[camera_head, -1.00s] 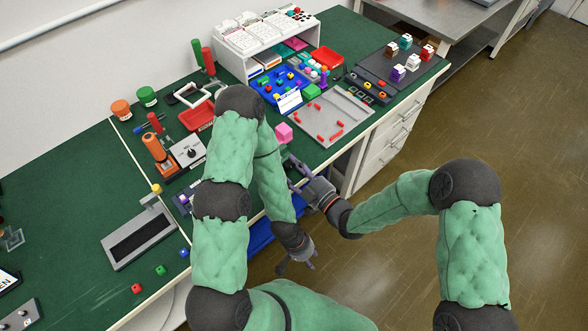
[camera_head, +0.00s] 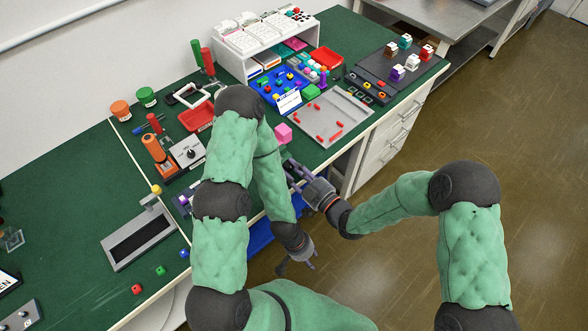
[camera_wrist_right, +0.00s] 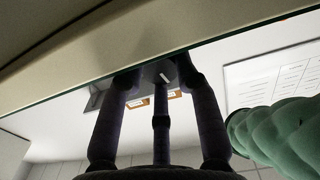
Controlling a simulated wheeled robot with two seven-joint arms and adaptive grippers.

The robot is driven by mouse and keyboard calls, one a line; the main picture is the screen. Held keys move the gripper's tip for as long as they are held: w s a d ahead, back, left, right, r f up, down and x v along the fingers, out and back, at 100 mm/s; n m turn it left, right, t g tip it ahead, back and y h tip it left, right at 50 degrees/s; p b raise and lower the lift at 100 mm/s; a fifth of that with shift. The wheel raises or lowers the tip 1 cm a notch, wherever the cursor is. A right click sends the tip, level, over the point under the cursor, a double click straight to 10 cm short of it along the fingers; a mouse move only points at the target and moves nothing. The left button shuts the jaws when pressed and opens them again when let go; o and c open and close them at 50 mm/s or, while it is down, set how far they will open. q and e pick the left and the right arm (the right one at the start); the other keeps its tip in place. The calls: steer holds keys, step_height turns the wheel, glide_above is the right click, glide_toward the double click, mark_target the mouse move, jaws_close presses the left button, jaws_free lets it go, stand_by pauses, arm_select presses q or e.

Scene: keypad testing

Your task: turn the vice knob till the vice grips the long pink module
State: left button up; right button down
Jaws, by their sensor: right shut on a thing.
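My right gripper (camera_head: 290,172) is at the front edge of the green bench, shut on the dark vice knob. In the right wrist view the fingers (camera_wrist_right: 158,78) close around a dark piece with a white mark, the knob (camera_wrist_right: 165,75). A pink block (camera_head: 283,133) shows just behind the gripper; I take it for the pink module, but its length and contact with the vice jaws cannot be told. Most of the vice is hidden by my arms and gripper. My left gripper (camera_head: 297,266) hangs empty with fingers apart, below the bench edge.
A grey tray with red pieces (camera_head: 355,104) lies to the right of the pink block. A blue bin (camera_head: 268,90) and a white shelf (camera_head: 232,62) stand behind. My left arm crosses over the bench. The floor at right is clear.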

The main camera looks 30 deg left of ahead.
steer(key=c, duration=0.9)
jaws_free()
steer(key=shift+r, duration=0.3)
steer(key=shift+f, duration=0.1)
steer(key=shift+f, duration=0.1)
steer(key=shift+s, duration=0.1)
